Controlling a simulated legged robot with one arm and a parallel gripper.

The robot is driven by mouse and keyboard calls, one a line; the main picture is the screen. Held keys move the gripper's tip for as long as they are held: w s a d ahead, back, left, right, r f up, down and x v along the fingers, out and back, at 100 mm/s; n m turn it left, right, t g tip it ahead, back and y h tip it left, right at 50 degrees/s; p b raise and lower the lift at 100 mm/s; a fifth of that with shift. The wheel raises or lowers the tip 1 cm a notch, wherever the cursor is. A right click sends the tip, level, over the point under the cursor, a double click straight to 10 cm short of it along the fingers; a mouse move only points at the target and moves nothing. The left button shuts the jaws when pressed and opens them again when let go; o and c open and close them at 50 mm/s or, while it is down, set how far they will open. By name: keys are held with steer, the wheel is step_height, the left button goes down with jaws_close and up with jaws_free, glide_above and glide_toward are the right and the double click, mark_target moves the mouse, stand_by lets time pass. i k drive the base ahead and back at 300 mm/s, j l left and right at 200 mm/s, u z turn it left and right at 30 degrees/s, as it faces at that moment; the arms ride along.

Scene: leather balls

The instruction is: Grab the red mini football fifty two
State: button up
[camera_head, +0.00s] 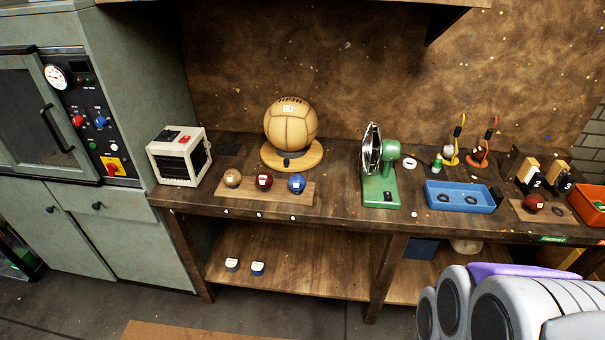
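A small dark red ball (264,181) with a pale label sits in the middle of a wooden board (281,195) on the workbench. A small tan ball (232,178) is to its left and a small blue ball (297,183) to its right. Another small red ball (534,202) sits on a board at the right end of the bench. The labels on the small balls are too small to read. A large tan leather ball (290,127) with a label stands on a round wooden base behind the board. My gripper is not in view.
The workbench (335,206) holds a white box (179,157) at left, a green fan (379,175) and a blue tray (460,196). A grey cabinet (130,235) stands at left. The lower shelf (300,270) holds two small dark objects with white tops. My own white-and-grey parts fill the bottom right.

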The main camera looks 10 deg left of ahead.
mark_target(263, 180)
steer(key=i+j+z, duration=0.1)
steer(key=j+z, duration=0.15)
steer(key=j, duration=0.75)
steer(key=j+z, duration=0.25)
steer(key=j, duration=0.75)
steer(key=i, duration=0.05)
